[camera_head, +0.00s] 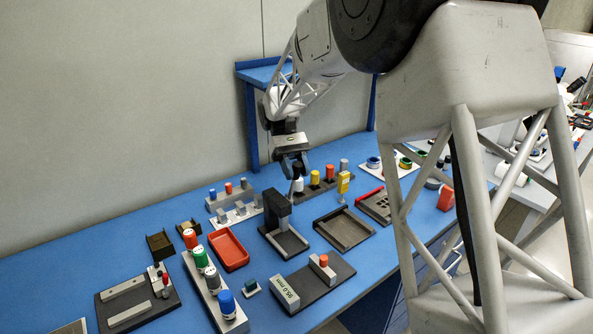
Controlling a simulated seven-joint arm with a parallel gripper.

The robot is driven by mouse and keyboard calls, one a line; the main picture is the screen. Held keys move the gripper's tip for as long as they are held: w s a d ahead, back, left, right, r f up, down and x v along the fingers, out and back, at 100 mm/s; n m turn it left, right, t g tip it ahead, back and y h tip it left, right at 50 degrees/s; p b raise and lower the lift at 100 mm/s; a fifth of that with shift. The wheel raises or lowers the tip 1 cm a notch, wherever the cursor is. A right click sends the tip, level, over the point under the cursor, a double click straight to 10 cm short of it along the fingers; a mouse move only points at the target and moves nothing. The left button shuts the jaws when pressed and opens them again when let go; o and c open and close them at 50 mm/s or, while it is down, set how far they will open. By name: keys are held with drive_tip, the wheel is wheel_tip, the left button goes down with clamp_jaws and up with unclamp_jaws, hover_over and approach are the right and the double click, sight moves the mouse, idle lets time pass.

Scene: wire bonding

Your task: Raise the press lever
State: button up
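A dark press-like stand (277,212) with an upright block on a flat base is at the middle of the blue bench in the head view. I cannot make out a separate lever on it; a small light part shows just behind its upper right, too small to identify. My gripper (294,172) points down just above and behind the stand's upper right side. Its fingers are small and dark here, and I cannot tell whether they touch anything or how far apart they are.
Colored cylinders (314,177) stand close behind and right of the gripper. A red tray (229,249) is left of the stand and a dark open tray (345,229) is right of it. A rack of colored-capped cylinders (226,304) is at front left. A blue shelf (251,110) rises behind.

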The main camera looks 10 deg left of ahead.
drive_tip(key=shift+o, duration=1.3)
drive_tip(key=v, duration=0.7)
drive_tip(key=shift+w+a+r, duration=0.15)
drive_tip(key=shift+w+r, duration=0.1)
drive_tip(key=shift+w, duration=0.05)
